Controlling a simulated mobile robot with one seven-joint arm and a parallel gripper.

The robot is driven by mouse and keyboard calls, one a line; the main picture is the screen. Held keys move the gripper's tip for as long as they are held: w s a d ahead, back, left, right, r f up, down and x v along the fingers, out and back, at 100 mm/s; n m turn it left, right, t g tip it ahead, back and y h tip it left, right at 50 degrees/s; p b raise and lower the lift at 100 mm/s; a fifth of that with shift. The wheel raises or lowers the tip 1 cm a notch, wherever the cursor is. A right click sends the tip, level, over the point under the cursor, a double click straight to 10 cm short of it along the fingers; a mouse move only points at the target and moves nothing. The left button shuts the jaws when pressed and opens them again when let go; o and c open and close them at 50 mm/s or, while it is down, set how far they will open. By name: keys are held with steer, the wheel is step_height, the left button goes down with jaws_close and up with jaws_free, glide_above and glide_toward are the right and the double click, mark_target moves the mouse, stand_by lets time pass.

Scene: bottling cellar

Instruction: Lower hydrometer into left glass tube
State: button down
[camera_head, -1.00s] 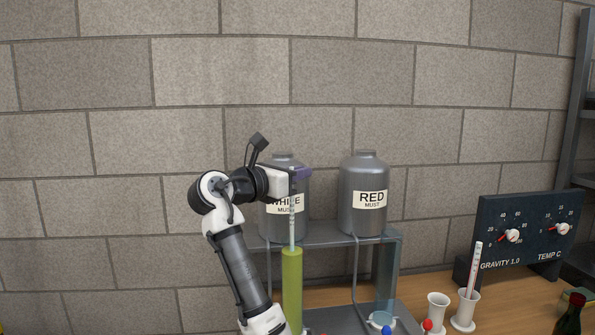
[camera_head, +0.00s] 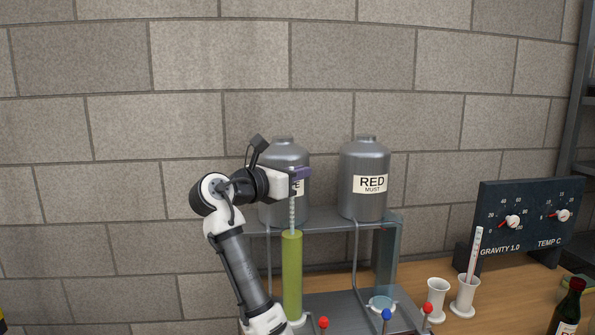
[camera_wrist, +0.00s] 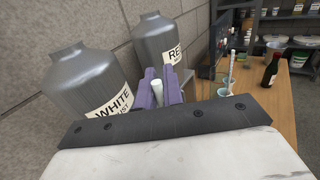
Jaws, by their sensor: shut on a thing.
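My gripper (camera_head: 301,173) has purple fingers and is shut on the hydrometer (camera_head: 292,212), a thin pale upright rod. The wrist view shows its whitish top (camera_wrist: 157,90) between the fingers (camera_wrist: 158,96). The left glass tube (camera_head: 291,275) is tall, upright and full of yellow-green liquid. My gripper is straight above it. The hydrometer's stem runs down to the tube's rim, and its lower end is not visible, apparently inside the tube. The second glass tube (camera_head: 381,304), clear and bluish, stands to the right.
The white must tank (camera_head: 284,158) is close behind my gripper, with the red must tank (camera_head: 364,185) to the right on a metal shelf (camera_head: 340,228). Red and blue knobs (camera_head: 386,314) stand in front. White cups (camera_head: 438,298), a gauge panel (camera_head: 530,222) and a bottle (camera_head: 568,308) are at right.

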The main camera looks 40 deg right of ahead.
steer(key=c, duration=1.5)
jaws_free()
steer(key=shift+o, duration=0.2)
steer(key=shift+f, duration=0.1)
steer(key=s+a+b, duration=0.1)
steer(key=a+b, duration=0.2)
steer(key=a, duration=1)
steer(key=shift+a, duration=0.4)
